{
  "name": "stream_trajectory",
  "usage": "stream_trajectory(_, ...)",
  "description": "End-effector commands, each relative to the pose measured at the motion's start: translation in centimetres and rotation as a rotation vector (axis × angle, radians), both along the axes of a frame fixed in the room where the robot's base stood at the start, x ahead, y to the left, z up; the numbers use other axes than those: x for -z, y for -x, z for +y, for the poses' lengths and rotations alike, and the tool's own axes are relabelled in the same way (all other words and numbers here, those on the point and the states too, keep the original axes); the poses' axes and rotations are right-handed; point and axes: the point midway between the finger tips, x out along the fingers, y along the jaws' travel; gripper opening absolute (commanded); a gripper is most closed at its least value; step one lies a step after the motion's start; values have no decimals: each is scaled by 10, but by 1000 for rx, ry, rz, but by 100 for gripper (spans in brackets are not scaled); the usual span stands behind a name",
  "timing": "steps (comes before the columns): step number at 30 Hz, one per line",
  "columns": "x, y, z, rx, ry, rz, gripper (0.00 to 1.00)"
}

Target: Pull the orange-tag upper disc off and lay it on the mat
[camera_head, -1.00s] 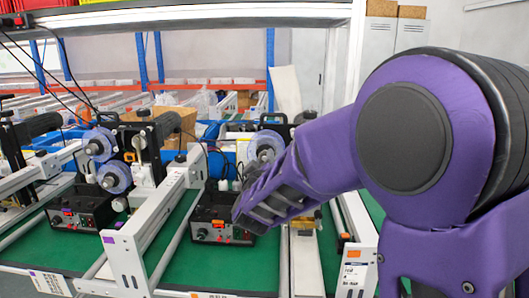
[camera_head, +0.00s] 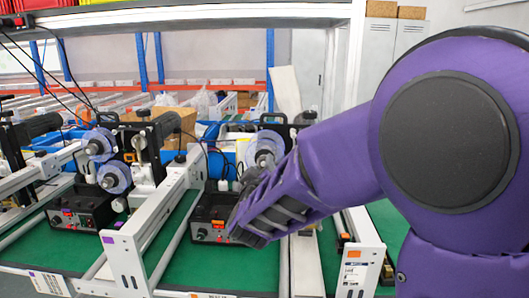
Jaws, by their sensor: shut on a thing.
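The orange-tag station stands mid-picture, with an orange tag (camera_head: 345,238) on its right rail. Its pale, translucent upper disc (camera_head: 266,143) shows just above the end of my arm, which covers its lower edge. My gripper (camera_head: 254,208) is at the end of the purple arm, close below and in front of the disc. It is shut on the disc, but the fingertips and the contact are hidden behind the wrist. The lower disc is hidden behind my arm. A green mat-like surface (camera_head: 232,268) lies in front of the black control box (camera_head: 213,227).
A purple-tag station at left carries an upper disc (camera_head: 98,144) and a lower disc (camera_head: 115,177). A white rail frame (camera_head: 140,235) divides the two stations. A shelf beam (camera_head: 190,20) crosses above.

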Motion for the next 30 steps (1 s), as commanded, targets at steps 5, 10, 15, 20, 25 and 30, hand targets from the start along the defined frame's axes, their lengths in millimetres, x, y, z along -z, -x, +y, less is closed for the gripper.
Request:
stream_trajectory(5, 0, 6, 0, -1, 0, -1, 0)
stream_trajectory(10, 0, 7, 0, -1, 0, -1, 0)
stream_trajectory(15, 0, 7, 0, -1, 0, -1, 0)
stream_trajectory(20, 0, 10, 1, -1, 0, -1, 0)
stream_trajectory(25, -1, 22, 2, -2, 0, -2, 0)
stream_trajectory(30, -1, 34, 2, -1, 0, -1, 0)
